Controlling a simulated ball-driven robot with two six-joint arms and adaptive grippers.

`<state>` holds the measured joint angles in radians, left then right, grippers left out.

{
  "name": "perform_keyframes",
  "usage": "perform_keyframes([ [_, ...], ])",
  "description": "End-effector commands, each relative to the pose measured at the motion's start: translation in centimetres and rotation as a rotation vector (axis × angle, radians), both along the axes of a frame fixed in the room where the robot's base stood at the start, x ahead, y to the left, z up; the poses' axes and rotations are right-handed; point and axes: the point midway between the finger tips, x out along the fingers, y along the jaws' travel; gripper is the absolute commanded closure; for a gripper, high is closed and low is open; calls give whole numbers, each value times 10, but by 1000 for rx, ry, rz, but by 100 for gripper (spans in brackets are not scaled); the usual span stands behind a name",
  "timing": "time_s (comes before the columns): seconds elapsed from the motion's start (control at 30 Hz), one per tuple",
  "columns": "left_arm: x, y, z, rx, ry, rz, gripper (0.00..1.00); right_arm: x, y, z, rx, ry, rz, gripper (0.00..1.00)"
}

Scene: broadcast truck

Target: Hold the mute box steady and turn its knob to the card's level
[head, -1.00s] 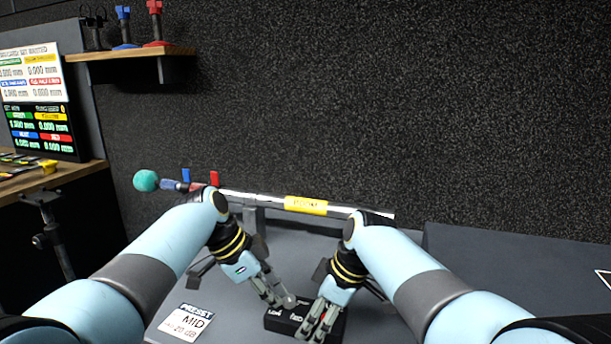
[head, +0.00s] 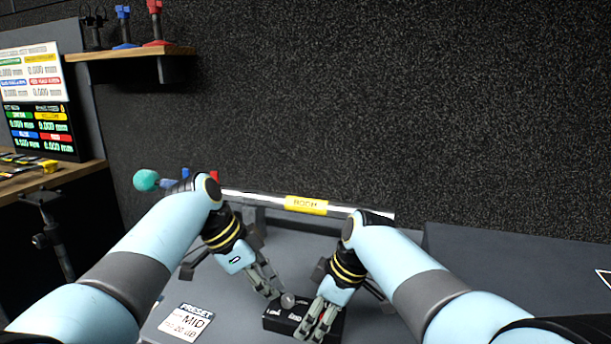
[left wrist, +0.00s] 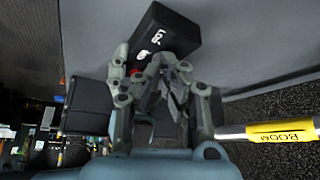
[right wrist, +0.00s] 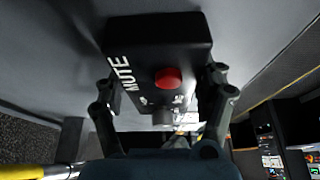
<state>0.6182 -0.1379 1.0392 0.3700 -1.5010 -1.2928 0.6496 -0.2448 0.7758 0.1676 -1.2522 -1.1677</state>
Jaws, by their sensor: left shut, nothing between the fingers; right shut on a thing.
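The black mute box (head: 282,327) sits on the grey desk, with white lettering on top. My right gripper (head: 316,325) is shut on it, its fingers on either side of the box (right wrist: 150,35) in the right wrist view. That view shows MUTE lettering, a red button (right wrist: 168,78) and a grey knob (right wrist: 163,118). In the head view the knob (head: 288,300) stands at the box's back edge; its pointer setting is not readable. My left gripper (head: 268,290) is shut and empty, just left of the knob. The white card (head: 186,322) reads PRESET MID.
A boom pole (head: 345,209) with a yellow label lies across stands behind my arms. Screens (head: 40,130) and a wooden bench are at the left. A shelf (head: 130,53) holds red and blue items. The desk right of my arms is clear.

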Motion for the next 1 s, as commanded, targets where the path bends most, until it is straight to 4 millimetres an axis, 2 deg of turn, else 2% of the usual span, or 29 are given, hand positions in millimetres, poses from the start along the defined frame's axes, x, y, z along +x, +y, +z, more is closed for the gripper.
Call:
perform_keyframes([
  [0.23, 1, 0, 30, 1, -4, 1, 100, 0, -1, 0, -1, -1, 0, 72],
  [0.6, 2, 1, 37, 2, -3, 2, 100, 0, -1, 0, -2, 0, 0, 72],
  [0.7, 5, 2, 46, 2, -5, 2, 100, 0, -1, 0, -3, 0, 0, 72],
  [0.87, 4, 2, 39, 2, 0, 1, 100, 0, -2, 0, -3, 0, 0, 72],
  [1.0, 4, 2, 23, 2, 0, 1, 100, 0, -2, 0, -3, 0, 0, 72],
])
